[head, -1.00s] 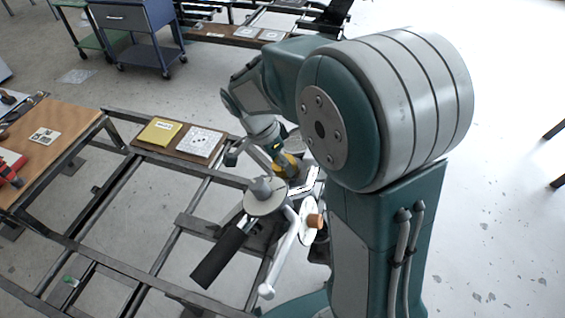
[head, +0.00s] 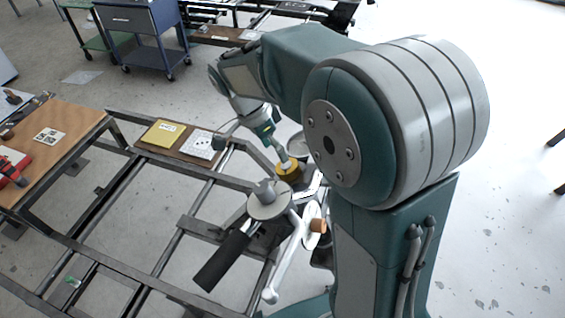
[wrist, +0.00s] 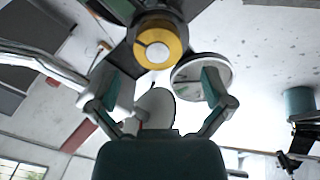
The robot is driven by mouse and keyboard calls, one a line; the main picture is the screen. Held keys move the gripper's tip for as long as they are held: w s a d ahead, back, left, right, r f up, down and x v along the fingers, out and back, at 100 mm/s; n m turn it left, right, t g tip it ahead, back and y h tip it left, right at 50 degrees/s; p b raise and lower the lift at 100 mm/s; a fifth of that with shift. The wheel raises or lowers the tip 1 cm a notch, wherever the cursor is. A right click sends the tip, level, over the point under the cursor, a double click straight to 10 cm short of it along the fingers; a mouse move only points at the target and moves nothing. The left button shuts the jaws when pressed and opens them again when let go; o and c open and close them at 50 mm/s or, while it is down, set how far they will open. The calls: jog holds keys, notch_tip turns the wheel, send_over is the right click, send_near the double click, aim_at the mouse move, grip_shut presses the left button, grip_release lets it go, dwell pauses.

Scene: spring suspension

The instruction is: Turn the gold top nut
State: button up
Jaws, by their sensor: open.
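The gold top nut (head: 287,169) sits at the top of the spring suspension, behind the grey disc (head: 269,201), and shows clearly in the head view. In the wrist view the gold nut (wrist: 161,43) is a gold ring around a pale round centre, at the upper middle. My gripper (wrist: 160,82) is open, with one teal fingertip on each side and nothing between them. The nut lies beyond the fingertips in that view, and I see no contact. In the head view my gripper (head: 256,148) is above and left of the nut, partly hidden.
A black handle (head: 222,262) and a silver lever (head: 287,262) stick out near the suspension. A dark metal frame (head: 185,232) surrounds it. A wooden table (head: 52,140) stands left.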

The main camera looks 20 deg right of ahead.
jog(key=v, duration=0.6)
jog(key=shift+a, duration=0.2)
jog(key=shift+r, duration=0.1)
